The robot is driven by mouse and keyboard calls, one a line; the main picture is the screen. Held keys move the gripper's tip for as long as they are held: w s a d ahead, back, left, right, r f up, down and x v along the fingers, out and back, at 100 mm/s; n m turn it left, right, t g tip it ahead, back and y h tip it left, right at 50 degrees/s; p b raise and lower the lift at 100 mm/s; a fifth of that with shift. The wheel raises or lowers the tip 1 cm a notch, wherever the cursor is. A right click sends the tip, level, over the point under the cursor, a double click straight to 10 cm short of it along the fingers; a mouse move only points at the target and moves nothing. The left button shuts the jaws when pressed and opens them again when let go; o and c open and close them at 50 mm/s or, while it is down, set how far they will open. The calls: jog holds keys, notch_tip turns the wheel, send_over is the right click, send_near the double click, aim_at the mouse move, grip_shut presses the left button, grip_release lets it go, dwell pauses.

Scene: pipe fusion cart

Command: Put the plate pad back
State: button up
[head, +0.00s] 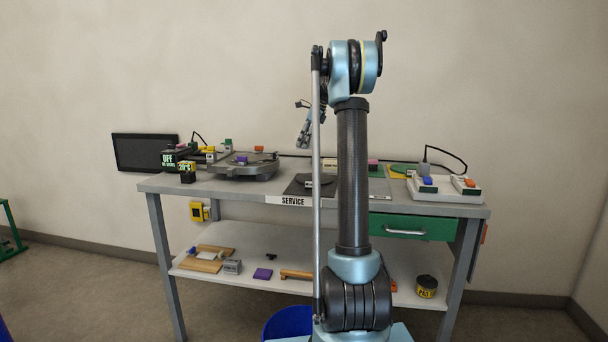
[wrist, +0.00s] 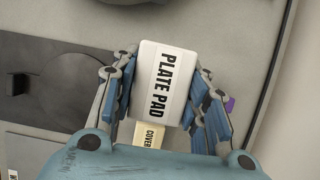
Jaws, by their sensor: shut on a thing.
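The plate pad (wrist: 172,88) is a white block with a black "PLATE PAD" label. In the wrist view it sits between the two blue fingers of my gripper (wrist: 162,75), which are shut on it from both sides. A cream piece labelled "COVER" (wrist: 148,135) shows just below the pad, partly hidden by my wrist. In the head view my gripper (head: 303,132) hangs above the bench, left of my arm column. The pad cannot be made out there.
The bench (head: 230,188) carries a dark SERVICE mat (head: 300,187), a round grey machine (head: 245,168) and a white tray (head: 445,192) at right. A black monitor (head: 145,152) stands at the back left. The lower shelf (head: 240,245) holds loose parts. My arm hides the bench's middle.

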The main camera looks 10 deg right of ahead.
jog(key=shift+w+d+f, duration=0.1)
jog(key=shift+w+f, duration=0.1)
jog(key=shift+w, duration=0.35)
notch_tip(320, 180, down, 10)
jog(key=shift+r, duration=0.15)
jog(key=o, duration=1)
